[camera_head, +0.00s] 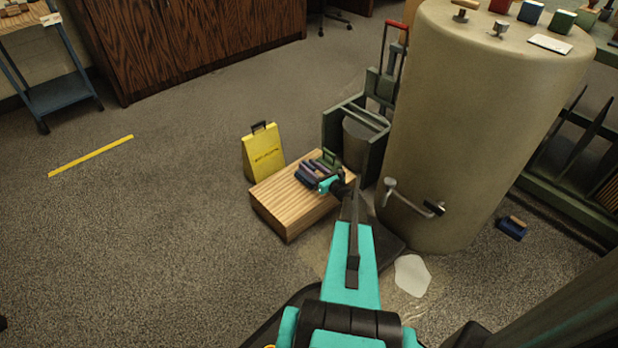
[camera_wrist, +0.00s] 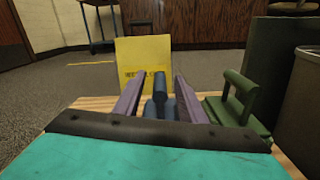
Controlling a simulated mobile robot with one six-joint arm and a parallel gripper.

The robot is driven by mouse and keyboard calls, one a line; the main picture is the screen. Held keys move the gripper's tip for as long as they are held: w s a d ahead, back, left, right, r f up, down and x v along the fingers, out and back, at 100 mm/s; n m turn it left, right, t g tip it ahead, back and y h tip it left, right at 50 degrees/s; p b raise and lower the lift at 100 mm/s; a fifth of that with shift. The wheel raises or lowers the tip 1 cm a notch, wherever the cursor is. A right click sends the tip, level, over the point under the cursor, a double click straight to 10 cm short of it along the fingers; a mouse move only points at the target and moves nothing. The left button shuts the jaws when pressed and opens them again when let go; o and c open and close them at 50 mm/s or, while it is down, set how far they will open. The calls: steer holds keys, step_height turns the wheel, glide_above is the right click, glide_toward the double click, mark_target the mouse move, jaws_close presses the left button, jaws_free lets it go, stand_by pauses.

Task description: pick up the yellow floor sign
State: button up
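The yellow floor sign (camera_head: 264,153) stands upright on the floor behind the wooden box, with a dark handle on top. In the wrist view the sign (camera_wrist: 143,58) is straight ahead, beyond the far edge of the box. My gripper (camera_head: 314,170) is low over the box top, short of the sign and to its right. In the wrist view its two purple fingers (camera_wrist: 158,80) are spread apart and point towards the sign. A dark blue object (camera_wrist: 160,108) shows between them; whether they touch it I cannot tell. The sign's lower part is hidden in the wrist view.
The wooden box (camera_head: 280,205) lies in front of the sign. A green handled block (camera_wrist: 240,103) is right of my fingers. A dark green cart (camera_head: 372,150) and a big beige cylinder (camera_head: 470,120) stand to the right. The floor left of the sign is open, with a yellow strip (camera_head: 90,156).

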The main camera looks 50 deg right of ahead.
steer(key=c, duration=0.9)
steer(key=shift+o, duration=0.2)
steer(key=shift+r, duration=0.1)
step_height(320, 180, up, 10)
steer(key=p, duration=0.3)
stand_by(0.5)
